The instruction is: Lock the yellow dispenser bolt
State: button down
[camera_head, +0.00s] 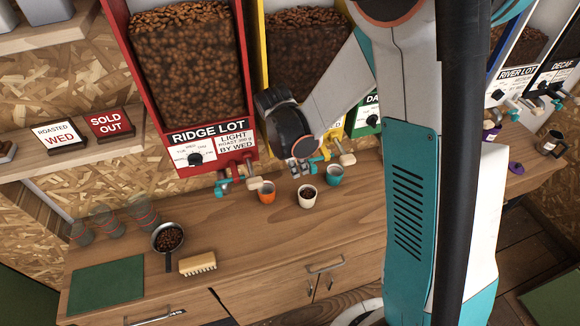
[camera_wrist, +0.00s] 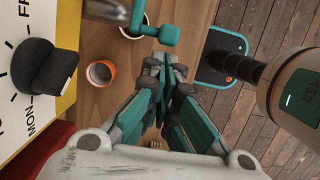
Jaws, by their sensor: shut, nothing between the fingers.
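The yellow dispenser (camera_head: 258,62) stands behind my arm, with dark beans in its hopper. My wrist hides most of its lower front. In the wrist view its panel (camera_wrist: 28,22), with a black dial (camera_wrist: 45,75), fills the left side. A teal T-shaped handle (camera_wrist: 166,36) shows just beyond my fingertips. I cannot tell whether it is the bolt, or its locked state. My gripper (camera_wrist: 165,64) is shut and empty, pointing toward the handle with no clear contact. In the head view my gripper (camera_head: 303,167) is at the fittings below the yellow dispenser.
A scoop of beans (camera_head: 168,237) and a brush (camera_head: 198,263) lie front left.

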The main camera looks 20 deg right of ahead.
jog(key=shift+d, duration=0.15)
jog(key=d+b, duration=0.1)
jog(key=d, duration=0.3)
jog(key=shift+f, duration=0.1)
jog(key=shift+a, duration=0.15)
jog(key=shift+w+a+b, duration=0.1)
jog(key=shift+a+b, duration=0.2)
jog(key=shift+a, duration=0.15)
send_near(313, 167)
jog(key=a, duration=0.4)
jog(key=shift+w+a+r, duration=0.1)
jog(key=shift+a+r, duration=0.05)
jog(key=shift+r, duration=0.25)
jog(key=shift+f+b, duration=0.1)
jog(key=shift+b, duration=0.2)
